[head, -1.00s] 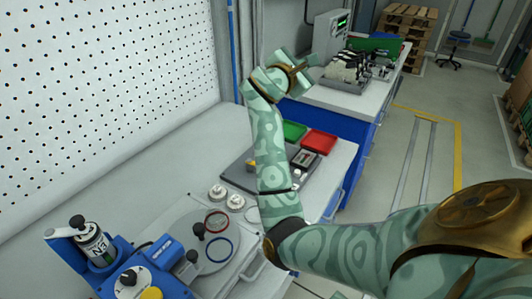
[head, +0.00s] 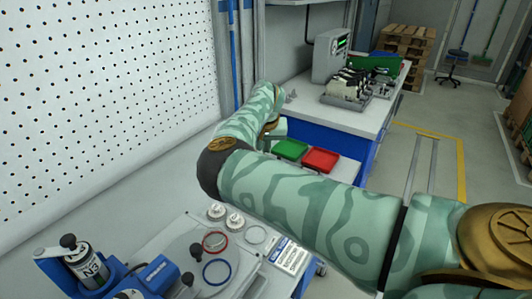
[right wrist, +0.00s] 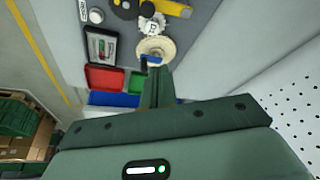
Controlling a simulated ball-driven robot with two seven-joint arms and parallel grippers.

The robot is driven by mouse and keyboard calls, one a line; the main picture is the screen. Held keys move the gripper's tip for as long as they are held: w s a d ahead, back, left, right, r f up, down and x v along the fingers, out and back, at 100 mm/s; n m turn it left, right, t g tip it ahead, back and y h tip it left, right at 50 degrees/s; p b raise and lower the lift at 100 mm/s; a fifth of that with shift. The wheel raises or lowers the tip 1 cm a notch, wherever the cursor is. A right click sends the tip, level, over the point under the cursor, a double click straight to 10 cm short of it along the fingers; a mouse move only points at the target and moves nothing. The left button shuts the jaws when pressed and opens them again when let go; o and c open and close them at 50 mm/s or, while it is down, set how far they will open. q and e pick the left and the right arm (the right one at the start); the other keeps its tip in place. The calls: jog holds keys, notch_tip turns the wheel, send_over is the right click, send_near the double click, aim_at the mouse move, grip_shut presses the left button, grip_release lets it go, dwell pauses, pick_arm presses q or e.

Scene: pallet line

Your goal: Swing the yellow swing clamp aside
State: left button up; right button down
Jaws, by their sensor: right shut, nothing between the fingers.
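The yellow swing clamp (right wrist: 172,8) shows as a yellow bar at the top edge of the right wrist view, partly cut off. It lies over a dark grey plate (right wrist: 190,32), beside a white toothed part (right wrist: 153,27) and a cream disc (right wrist: 155,50). In the head view my right arm hides the clamp. My right gripper (right wrist: 157,80) is shut and empty, with its fingers pointing toward the disc. The clamp is beyond the fingertips, apart from them. In the head view the right gripper (head: 270,140) is mostly hidden behind my arm. My left gripper is not in view.
Red (head: 321,160) and green (head: 290,149) trays stand beyond my right arm. A perforated wall (head: 100,110) bounds the left.

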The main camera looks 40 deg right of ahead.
jog(key=b+x, duration=0.2)
jog(key=x, duration=0.6)
jog(key=shift+s, duration=0.1)
jog(key=shift+s+a+f, duration=0.15)
jog(key=shift+s+a, duration=0.05)
jog(key=shift+a, duration=0.05)
jog(key=s+a, duration=0.2)
jog(key=shift+s+f, duration=0.1)
jog(key=shift+s, duration=0.2)
jog(key=shift+f, duration=0.1)
jog(key=shift+w, duration=0.1)
